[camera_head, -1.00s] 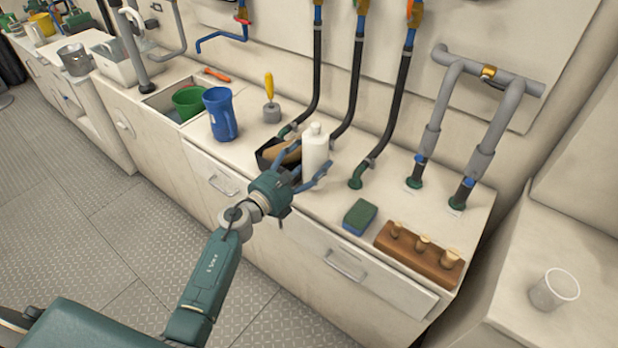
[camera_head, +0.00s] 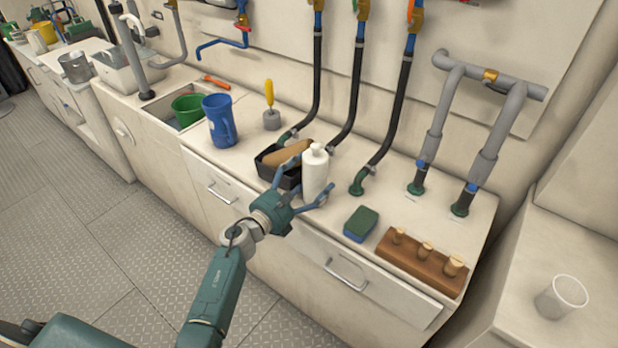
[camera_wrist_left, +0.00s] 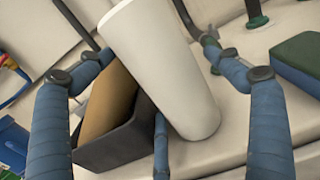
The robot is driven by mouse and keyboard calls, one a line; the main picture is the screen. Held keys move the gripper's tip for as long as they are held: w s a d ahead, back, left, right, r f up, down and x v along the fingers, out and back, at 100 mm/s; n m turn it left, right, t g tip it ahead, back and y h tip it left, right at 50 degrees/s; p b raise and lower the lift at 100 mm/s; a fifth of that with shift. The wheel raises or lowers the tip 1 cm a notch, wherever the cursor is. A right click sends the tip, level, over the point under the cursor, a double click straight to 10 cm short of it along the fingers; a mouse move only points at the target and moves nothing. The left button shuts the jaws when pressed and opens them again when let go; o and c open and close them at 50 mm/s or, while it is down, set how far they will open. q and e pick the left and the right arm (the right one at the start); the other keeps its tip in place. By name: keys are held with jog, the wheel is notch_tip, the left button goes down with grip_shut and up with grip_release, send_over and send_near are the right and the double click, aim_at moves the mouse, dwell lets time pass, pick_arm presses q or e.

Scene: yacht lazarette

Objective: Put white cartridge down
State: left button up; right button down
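The white cartridge (camera_head: 315,174) stands upright on the counter (camera_head: 300,212), just right of a black open box. My left gripper (camera_head: 308,178) is open, with its blue fingers spread on either side of the cartridge. In the left wrist view the cartridge (camera_wrist_left: 165,70) is between the spread fingers of the left gripper (camera_wrist_left: 158,50), with gaps on both sides. The cartridge's base seems to rest on the counter. My right gripper is in neither view.
The black box (camera_head: 268,170) holds a brown object (camera_head: 288,154). A green-and-blue sponge (camera_head: 361,224) and a wooden block with pegs (camera_head: 420,262) lie to the right. A blue jug (camera_head: 220,122) stands left. Black hoses (camera_head: 394,110) come down behind.

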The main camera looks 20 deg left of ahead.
pick_arm(q)
jog(key=shift+r, duration=0.2)
jog(key=shift+s+a+f, duration=0.1)
jog(key=shift+s, duration=0.2)
jog(key=b+v, duration=0.1)
jog(key=v, duration=1)
jog(key=shift+s, duration=0.25)
